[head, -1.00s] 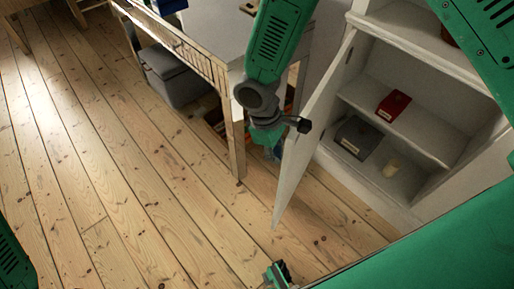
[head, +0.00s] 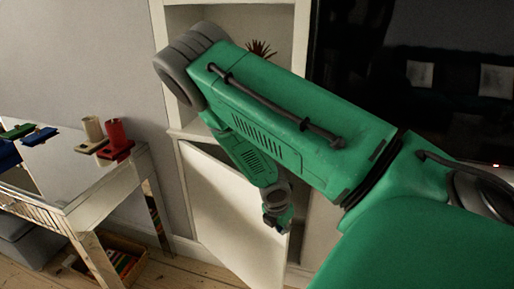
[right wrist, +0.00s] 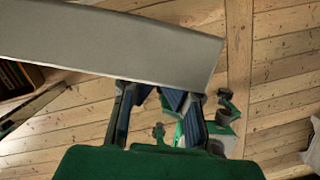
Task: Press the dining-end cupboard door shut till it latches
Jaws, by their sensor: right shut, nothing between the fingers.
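The white dining-end cupboard door (head: 222,205) is hinged on its left and stands ajar in the head view. Its lower corner juts out over the floor, and it hides the shelves behind. My right gripper (head: 279,226) is in front of the door's outer face, near its free edge. In the right wrist view the door's edge (right wrist: 110,38) shows as a pale panel across the top, close to the tips of my right gripper (right wrist: 170,100). The fingers are shut and empty; I cannot tell whether they touch the door. My left gripper is out of view.
A pale table (head: 75,195) stands left of the cupboard, with a red cup (head: 116,132) and a beige cup (head: 93,128) on it. A box of books (head: 120,262) lies below. An open shelf (head: 185,112) is above the door; a dark screen (head: 420,75) is right.

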